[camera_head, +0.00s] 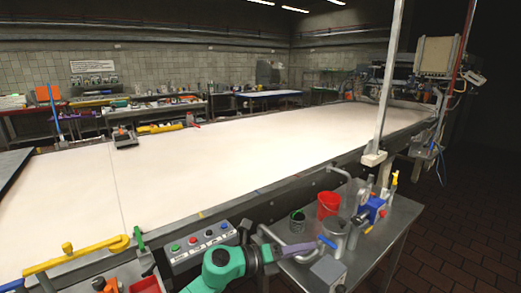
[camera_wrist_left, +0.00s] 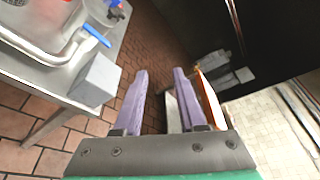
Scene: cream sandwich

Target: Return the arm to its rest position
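My left arm, green with a dark wrist, comes up from the bottom middle of the head view. Its gripper (camera_head: 305,247) has purple fingers and is over the near side of the metal side table (camera_head: 395,240). In the left wrist view the two purple fingers of this gripper (camera_wrist_left: 161,74) stand apart, with nothing held between them; brick floor shows in the gap. The right gripper is in neither view.
A red bucket (camera_head: 328,204), a dark green cup (camera_head: 297,222) and a grey box (camera_head: 328,270) stand on the side table close to the gripper. The box also shows left of the fingers in the wrist view (camera_wrist_left: 95,80). A button panel (camera_head: 200,248) is beside the arm. The long white conveyor (camera_head: 230,160) is mostly clear.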

